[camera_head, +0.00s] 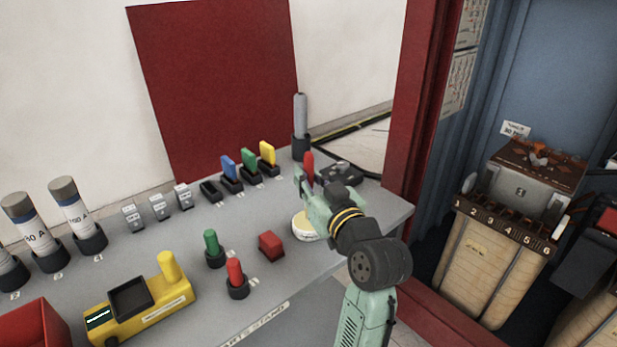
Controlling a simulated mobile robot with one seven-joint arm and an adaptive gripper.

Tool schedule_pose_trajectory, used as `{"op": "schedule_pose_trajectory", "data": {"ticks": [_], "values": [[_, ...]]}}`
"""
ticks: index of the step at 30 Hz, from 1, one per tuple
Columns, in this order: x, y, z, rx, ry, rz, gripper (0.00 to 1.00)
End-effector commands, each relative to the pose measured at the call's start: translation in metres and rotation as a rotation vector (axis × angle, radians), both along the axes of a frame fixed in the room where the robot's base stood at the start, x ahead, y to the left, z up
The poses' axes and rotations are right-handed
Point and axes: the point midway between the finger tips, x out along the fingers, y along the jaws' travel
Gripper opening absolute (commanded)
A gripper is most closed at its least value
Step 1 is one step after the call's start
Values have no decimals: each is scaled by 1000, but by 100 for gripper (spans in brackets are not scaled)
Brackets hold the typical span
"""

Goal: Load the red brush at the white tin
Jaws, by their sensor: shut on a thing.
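The red brush (308,163) stands upright in my gripper (309,186), which is shut on it near the right end of the grey bench. Only the red upper part shows; its lower end is hidden behind the gripper. The white tin (304,228) is a low round tin on the bench, just below the gripper in the picture and partly covered by my arm. I cannot tell whether the brush touches the tin.
An empty black holder (210,191) stands left of holders with blue (229,168), green (249,159) and yellow (267,153) brushes. A red block (271,246) sits left of the tin. A grey cylinder (300,118) stands behind; a dark object (340,172) lies to the right.

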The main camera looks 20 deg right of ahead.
Motion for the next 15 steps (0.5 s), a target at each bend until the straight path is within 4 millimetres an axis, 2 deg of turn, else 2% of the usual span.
{"op": "schedule_pose_trajectory", "data": {"ticks": [15], "values": [[0, 0, -5, 0, 0, 0, 0]]}}
